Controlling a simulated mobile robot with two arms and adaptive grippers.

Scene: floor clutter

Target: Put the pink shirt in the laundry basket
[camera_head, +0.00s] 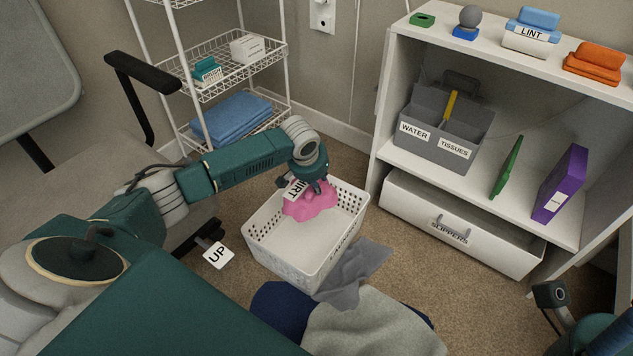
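The pink shirt (312,204), with a SHIRT label, is a crumpled heap inside the white laundry basket (293,266), at its far end. The basket stands on the carpet in the middle of the view. My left gripper (305,184) points down at the shirt from above, inside the basket's far end. Its fingers are at the shirt's top; whether they grip it is hidden. Part of my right gripper (551,296) shows at the lower right, away from the basket; its fingers are not clear.
A grey cloth (355,273) lies against the basket's near right side. A beige and navy heap (365,325) is in front. A white shelf unit (385,160) stands right, a wire rack (215,85) behind left. An UP tag (218,255) is left of the basket.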

